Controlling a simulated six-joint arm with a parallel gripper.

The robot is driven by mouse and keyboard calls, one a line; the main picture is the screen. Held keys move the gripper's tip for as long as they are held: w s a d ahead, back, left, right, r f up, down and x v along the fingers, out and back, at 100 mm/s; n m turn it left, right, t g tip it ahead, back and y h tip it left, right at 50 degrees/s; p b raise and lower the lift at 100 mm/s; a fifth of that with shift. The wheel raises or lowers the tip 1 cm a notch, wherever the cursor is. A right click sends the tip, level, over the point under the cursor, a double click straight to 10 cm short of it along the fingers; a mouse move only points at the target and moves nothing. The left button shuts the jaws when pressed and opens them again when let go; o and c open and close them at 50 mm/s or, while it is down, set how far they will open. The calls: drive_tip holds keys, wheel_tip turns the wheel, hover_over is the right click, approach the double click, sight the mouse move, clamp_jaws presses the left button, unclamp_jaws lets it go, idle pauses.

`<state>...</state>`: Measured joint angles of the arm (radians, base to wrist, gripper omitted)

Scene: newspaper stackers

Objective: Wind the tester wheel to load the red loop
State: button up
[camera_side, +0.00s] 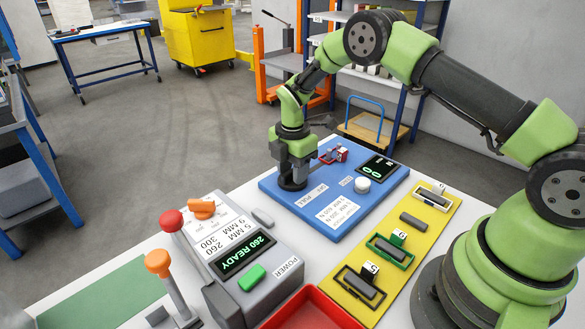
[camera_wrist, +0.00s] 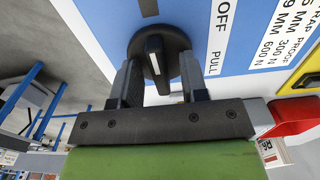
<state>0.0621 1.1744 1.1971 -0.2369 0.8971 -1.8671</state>
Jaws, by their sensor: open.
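The blue tester (camera_side: 268,187) stands on the white table, with a dark round wheel (camera_side: 292,184) at its left end. In the wrist view the wheel (camera_wrist: 172,42) is a black disc with a raised bar and a pale stripe. My gripper (camera_side: 292,170) is over the wheel, pointing down. In the wrist view my open gripper (camera_wrist: 160,82) has one finger on each side of the bar; I cannot tell whether they touch it. A small red piece (camera_side: 341,153), possibly the red loop, sits at the tester's back edge; its shape is too small to make out.
The tester has a dark display (camera_side: 377,169) and a white round button (camera_side: 362,184). A yellow board (camera_side: 398,247) with several holders lies in front. A grey machine reading "260 READY" (camera_side: 243,258) and a red tray (camera_side: 312,310) stand nearby.

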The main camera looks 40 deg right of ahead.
clamp_jaws()
drive_tip(key=shift+m, duration=0.3)
drive_tip(key=m, duration=0.8)
drive_tip(key=shift+m, duration=0.4)
drive_tip(key=m, duration=0.4)
drive_tip(key=shift+m, duration=0.3)
drive_tip(key=m, duration=0.4)
drive_tip(key=shift+m, duration=0.3)
